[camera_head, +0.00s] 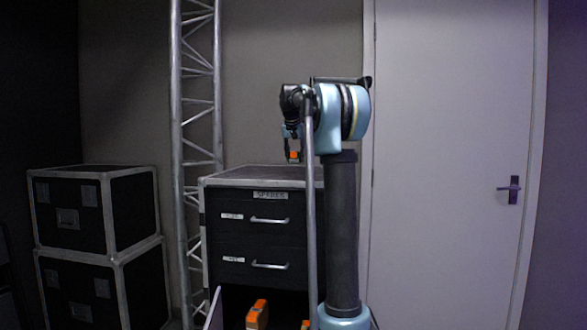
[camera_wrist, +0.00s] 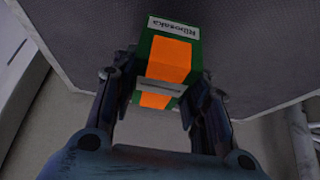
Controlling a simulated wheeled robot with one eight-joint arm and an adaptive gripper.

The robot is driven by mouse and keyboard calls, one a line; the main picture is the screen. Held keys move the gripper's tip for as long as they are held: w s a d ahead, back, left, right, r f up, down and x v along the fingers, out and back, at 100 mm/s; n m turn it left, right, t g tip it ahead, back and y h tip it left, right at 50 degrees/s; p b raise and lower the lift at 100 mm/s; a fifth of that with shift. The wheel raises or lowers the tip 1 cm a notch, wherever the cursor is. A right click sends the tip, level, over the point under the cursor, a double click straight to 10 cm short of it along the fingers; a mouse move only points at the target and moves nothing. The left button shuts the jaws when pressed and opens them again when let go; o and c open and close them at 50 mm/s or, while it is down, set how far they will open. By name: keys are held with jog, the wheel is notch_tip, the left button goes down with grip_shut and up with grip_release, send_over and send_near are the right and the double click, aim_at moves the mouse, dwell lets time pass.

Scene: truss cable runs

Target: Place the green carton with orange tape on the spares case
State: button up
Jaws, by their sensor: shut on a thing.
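The green carton with orange tape (camera_wrist: 170,55) is held between the two fingers of my gripper (camera_wrist: 162,88) in the wrist view. A white label with dark lettering shows on its green end. In the head view my gripper (camera_head: 293,146) is over the top of the spares case, and the carton shows as a small orange patch (camera_head: 294,157). The spares case (camera_head: 240,205) is a black drawer case with grey metal edges and a SPARES label. Its top looks bare where I can see it. I cannot tell whether the carton touches it.
A lower drawer of the case stands open, with an orange-topped item (camera_head: 257,315) and another partly hidden inside. Two stacked black cases (camera_head: 120,215) stand at left. A metal truss (camera_head: 177,130) rises beside the spares case. A pale door (camera_head: 440,150) is at right.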

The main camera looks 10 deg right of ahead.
jog(key=shift+f, duration=2.25)
jog(key=o, duration=1.2)
jog(key=v, duration=1.2)
